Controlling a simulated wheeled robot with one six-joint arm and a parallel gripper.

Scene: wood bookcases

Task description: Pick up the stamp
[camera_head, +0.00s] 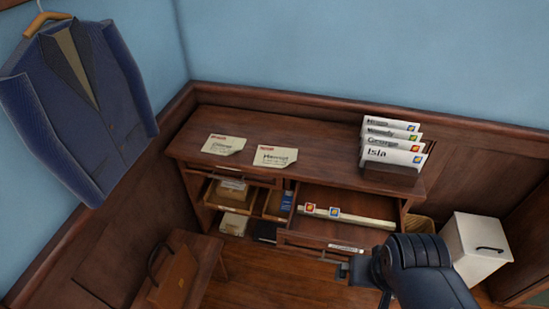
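Two small square stamps, one orange and blue (309,209) and one blue and orange (334,212), lie side by side at the left of a pale strip (372,221) in the open right drawer (335,200) of the desk. My gripper (344,271) is at the lower right, in front of and below the drawer, apart from the stamps. It is small, dark and partly hidden by my arm's dark wrist, so its opening is unclear. No stamp shows in it.
The wooden desk (310,135) carries two paper notes and a holder (391,178) with several stamped envelopes. Open compartments with boxes are at its left.

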